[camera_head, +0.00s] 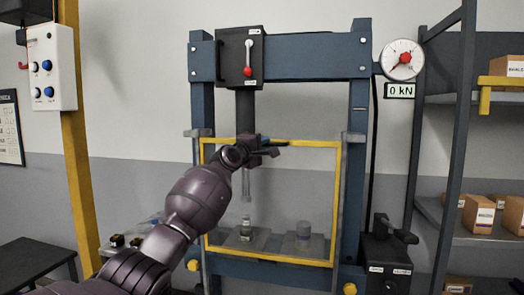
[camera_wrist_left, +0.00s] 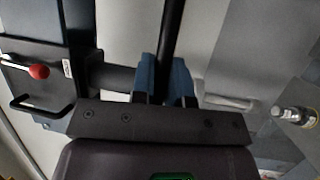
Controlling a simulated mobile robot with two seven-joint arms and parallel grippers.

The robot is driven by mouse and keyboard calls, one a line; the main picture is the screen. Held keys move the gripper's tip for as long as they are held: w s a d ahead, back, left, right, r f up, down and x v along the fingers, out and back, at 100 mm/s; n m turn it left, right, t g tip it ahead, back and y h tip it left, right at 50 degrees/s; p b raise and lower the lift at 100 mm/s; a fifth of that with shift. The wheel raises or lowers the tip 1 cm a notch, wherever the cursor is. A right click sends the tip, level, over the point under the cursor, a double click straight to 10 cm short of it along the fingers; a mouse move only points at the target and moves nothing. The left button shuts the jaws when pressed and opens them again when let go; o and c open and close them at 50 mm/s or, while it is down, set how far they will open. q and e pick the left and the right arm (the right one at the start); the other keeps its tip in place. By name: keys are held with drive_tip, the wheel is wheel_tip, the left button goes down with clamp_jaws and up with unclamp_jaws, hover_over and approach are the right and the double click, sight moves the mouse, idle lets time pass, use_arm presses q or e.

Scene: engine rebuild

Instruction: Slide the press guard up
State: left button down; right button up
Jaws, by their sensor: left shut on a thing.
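The press guard (camera_head: 312,144) is a clear panel in a yellow frame. It sits across the front of the blue press frame (camera_head: 300,66) and covers the work opening. My left gripper (camera_head: 270,149) is at the middle of the guard's top edge. In the left wrist view its blue-tipped fingers (camera_wrist_left: 165,82) are shut around a black bar (camera_wrist_left: 172,30), which appears to be the guard's handle. My right gripper is out of view.
A black box with a red-knobbed lever (camera_head: 247,58) is above the guard. A round gauge (camera_head: 402,59) and a "0 kN" display (camera_head: 400,91) are at upper right. A pump unit (camera_head: 388,255) stands at lower right, beside shelves with boxes (camera_head: 478,213).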

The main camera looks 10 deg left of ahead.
use_arm(q)
drive_tip(key=shift+r, duration=0.5)
drive_tip(key=c, duration=1.2)
unclamp_jaws()
drive_tip(key=shift+o, duration=0.3)
drive_tip(key=shift+f, duration=0.25)
drive_tip(key=p+v, duration=0.1)
drive_tip(key=v, duration=0.9)
drive_tip(key=shift+s+a, duration=0.15)
drive_tip(key=shift+s, duration=0.25)
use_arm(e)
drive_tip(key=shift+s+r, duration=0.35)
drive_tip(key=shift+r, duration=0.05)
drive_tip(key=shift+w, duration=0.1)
